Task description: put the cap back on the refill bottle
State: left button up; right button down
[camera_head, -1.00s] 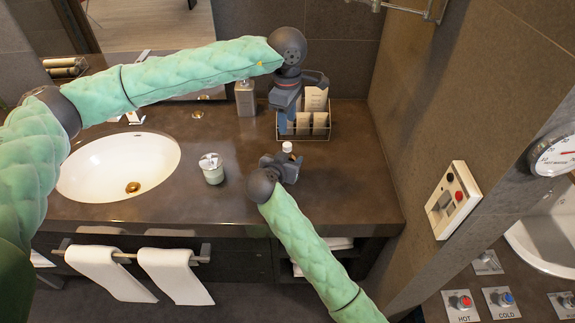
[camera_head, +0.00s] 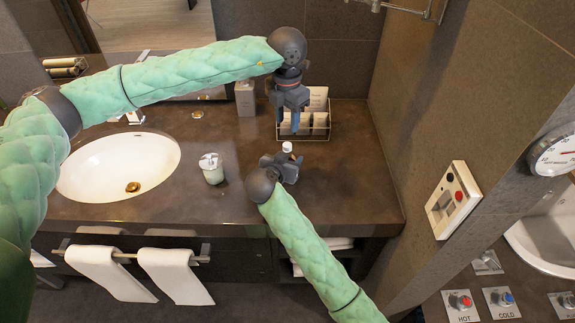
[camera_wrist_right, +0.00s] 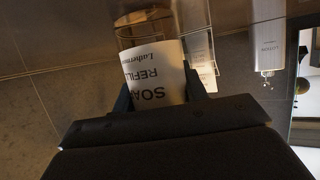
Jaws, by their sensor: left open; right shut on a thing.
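My right gripper (camera_head: 283,160) is shut on the refill bottle, whose white top (camera_head: 287,147) shows just beyond the fingers in the head view. In the right wrist view the bottle's white label (camera_wrist_right: 155,75) reads "SOAP REFILL", and its clear brown-tinted end (camera_wrist_right: 145,28) stands out past the label. My left gripper (camera_head: 288,125) is open and points down just behind and above the bottle top, apart from it. I see nothing between its fingers. I cannot tell whether the white top is the cap or the bare neck.
A wire tray (camera_head: 318,136) with cards and packets stands behind the grippers. A soap dispenser (camera_head: 245,98) stands to its left. A small jar (camera_head: 211,168) stands between the sink (camera_head: 110,165) and my right gripper. The counter's right part (camera_head: 355,185) is clear.

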aim_at(287, 145)
pick_arm(q)
jog(key=shift+f, duration=0.15)
dwell(0.3)
jog(key=shift+f, duration=3.85)
grip_shut()
jog(key=shift+o, duration=0.3)
grip_release()
jog(key=shift+r, duration=2.25)
